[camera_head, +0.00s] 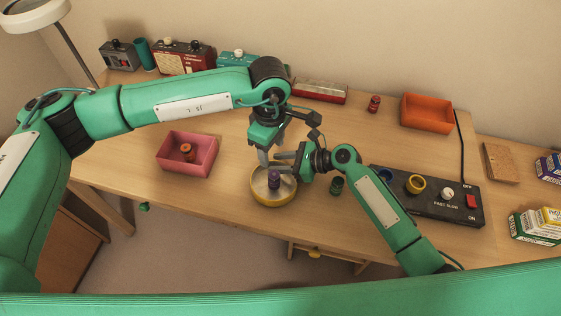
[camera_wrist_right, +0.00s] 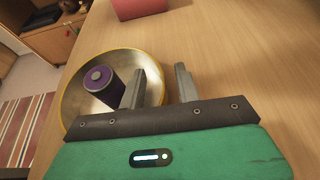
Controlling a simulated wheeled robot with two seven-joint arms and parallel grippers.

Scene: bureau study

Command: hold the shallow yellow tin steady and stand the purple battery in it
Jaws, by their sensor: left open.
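The shallow yellow tin (camera_head: 257,196) sits on the desk near its front edge, and its rim also shows in the right wrist view (camera_wrist_right: 68,82). The purple battery (camera_head: 274,181) stands upright inside it, its end face up in the right wrist view (camera_wrist_right: 103,84). My left gripper (camera_head: 264,158) is open and empty, pointing down over the tin's far side, apart from the battery. My right gripper (camera_wrist_right: 161,85) is open at the tin's right side, one finger over the inside and one outside the rim. The rim between them is partly hidden.
A pink box (camera_head: 187,153) with an orange-brown cylinder stands left. A green cylinder (camera_head: 337,186) and a black control box (camera_head: 430,198) stand right of the tin. An orange tray (camera_head: 427,113) and a small red cylinder (camera_head: 374,103) are behind. The desk between pink box and tin is clear.

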